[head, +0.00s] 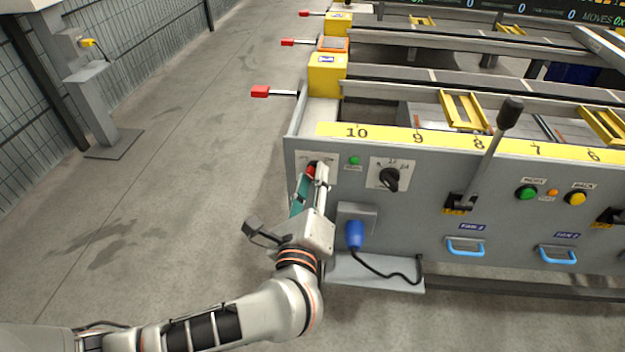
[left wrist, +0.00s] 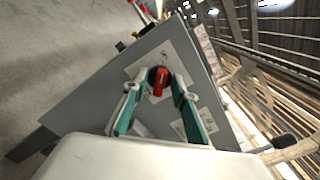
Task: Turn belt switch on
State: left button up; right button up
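A red rotary switch (head: 311,168) sits on a pale plate at the upper left corner of the grey front panel (head: 430,205). Its label is too covered to read. My left gripper (head: 312,174) is at the switch and partly hides it in the head view. In the left wrist view the red switch handle (left wrist: 160,79) lies between the fingertips of my open left gripper (left wrist: 157,84). The fingers are spread on either side of it; I cannot tell whether they touch it. My right gripper is in neither view.
Right of the switch are a green lamp (head: 354,160) and a black dial (head: 390,179). Below are a blue plug (head: 355,235) and a small shelf (head: 375,272). A tall black-knobbed lever (head: 510,112) stands further right. Floor to the left is clear.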

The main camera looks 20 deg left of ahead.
pick_arm(q)
grip_shut()
